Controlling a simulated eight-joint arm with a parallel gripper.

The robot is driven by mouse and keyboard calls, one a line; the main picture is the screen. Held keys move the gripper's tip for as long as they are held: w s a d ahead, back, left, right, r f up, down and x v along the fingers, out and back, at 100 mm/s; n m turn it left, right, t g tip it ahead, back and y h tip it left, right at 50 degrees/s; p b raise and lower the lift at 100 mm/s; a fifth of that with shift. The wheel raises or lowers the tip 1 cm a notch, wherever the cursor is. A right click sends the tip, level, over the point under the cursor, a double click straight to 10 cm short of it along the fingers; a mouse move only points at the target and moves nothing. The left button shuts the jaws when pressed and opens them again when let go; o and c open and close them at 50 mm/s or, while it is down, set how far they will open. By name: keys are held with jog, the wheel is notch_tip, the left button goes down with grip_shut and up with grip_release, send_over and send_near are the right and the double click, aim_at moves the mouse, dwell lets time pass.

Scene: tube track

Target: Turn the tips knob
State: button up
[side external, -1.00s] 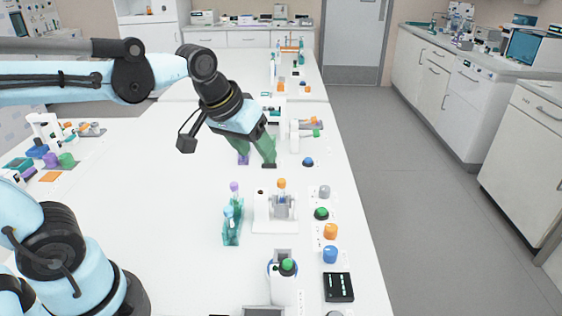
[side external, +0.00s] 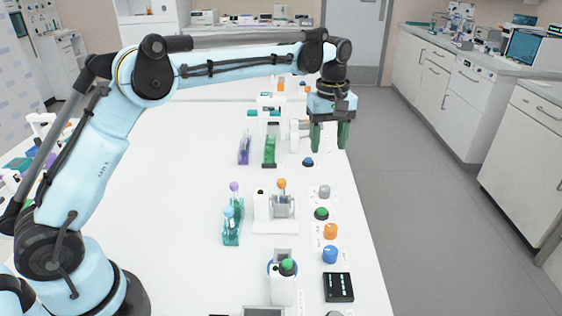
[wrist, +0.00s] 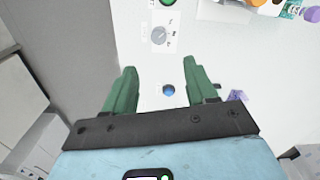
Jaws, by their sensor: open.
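My gripper (side external: 329,138) is open and empty, with green fingers pointing down above the right edge of the white bench. In the wrist view, a small blue round knob or button (wrist: 168,90) lies below, between the spread fingers (wrist: 160,72); it also shows in the side view (side external: 308,162). The grey knob (wrist: 158,36) sits on a marked plate in the wrist view. No label is readable, so I cannot tell which is the tips knob.
A purple rack (side external: 244,149) and a green rack (side external: 269,151) stand left of my gripper. A white device with an orange cap (side external: 275,210), a teal tube rack (side external: 232,231) and a black panel (side external: 339,287) are nearer. The bench's left middle is clear.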

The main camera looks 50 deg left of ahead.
aim_at(325, 188)
jog(key=f, duration=1.2)
jog(key=shift+w+d+f, duration=0.1)
jog(key=shift+w+f, duration=0.1)
jog(key=shift+f, duration=0.2)
grip_shut()
